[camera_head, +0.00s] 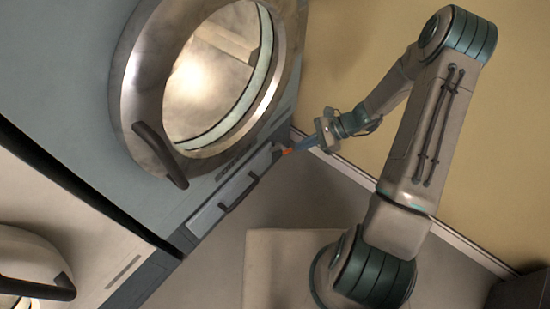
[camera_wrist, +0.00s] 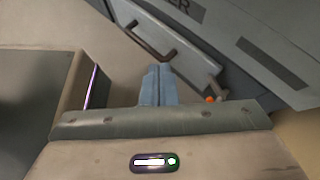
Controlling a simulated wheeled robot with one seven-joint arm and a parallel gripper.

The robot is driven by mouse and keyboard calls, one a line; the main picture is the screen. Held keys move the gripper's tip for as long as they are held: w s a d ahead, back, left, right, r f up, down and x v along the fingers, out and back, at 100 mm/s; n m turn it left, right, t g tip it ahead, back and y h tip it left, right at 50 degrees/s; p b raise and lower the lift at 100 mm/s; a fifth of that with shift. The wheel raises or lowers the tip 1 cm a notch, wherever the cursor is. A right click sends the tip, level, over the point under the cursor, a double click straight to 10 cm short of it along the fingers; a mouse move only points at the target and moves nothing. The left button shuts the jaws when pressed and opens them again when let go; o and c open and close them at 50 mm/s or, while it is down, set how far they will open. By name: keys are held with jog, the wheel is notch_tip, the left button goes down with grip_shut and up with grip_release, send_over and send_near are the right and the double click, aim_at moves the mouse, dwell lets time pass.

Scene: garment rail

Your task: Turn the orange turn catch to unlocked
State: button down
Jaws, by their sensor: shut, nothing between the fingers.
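The orange turn catch (camera_head: 286,151) is a small piece at the lower right of the blue-grey machine's front, by the end of a drawer-like panel.
The panel (camera_head: 235,190) has a dark bar handle (camera_head: 238,195), which also shows in the wrist view (camera_wrist: 150,40). Above it is a large round door (camera_head: 125,90) with a dark handle (camera_head: 160,155). A second machine (camera_head: 60,240) stands at lower left. Floor (camera_head: 205,275) is clear.

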notch_tip(320, 180, down, 12)
jog(key=w+a+m+t+y+b, duration=0.15)
jog(key=m+t, duration=0.25)
jog(key=m, duration=0.4)
jog(key=m+t, duration=0.4)
jog(key=m, duration=0.3)
send_near(267, 155)
jog(key=s+d+f, duration=0.2)
jog(key=s+f, duration=0.1)
jog(key=shift+y, duration=0.45)
jog(key=b+x, duration=0.2)
jog(key=x, duration=0.3)
jog(key=b+x, duration=0.3)
jog(key=x, duration=0.2)
jog(key=shift+s+a+f, duration=0.2)
jog(key=shift+w+d+r, duration=0.3)
jog(key=shift+r, duration=0.25)
jog(key=shift+w+d+r, duration=0.25)
jog(key=shift+d+r, duration=0.05)
jog(key=shift+r, duration=0.25)
jog(key=shift+w+d+r+b, duration=0.2)
jog(key=shift+r, duration=0.2)
jog(key=shift+w+d+r+b, duration=0.15)
jog(key=shift+w+r+b, duration=0.05)
jog(key=shift+r, duration=0.15)
jog(key=shift+s, duration=0.1)
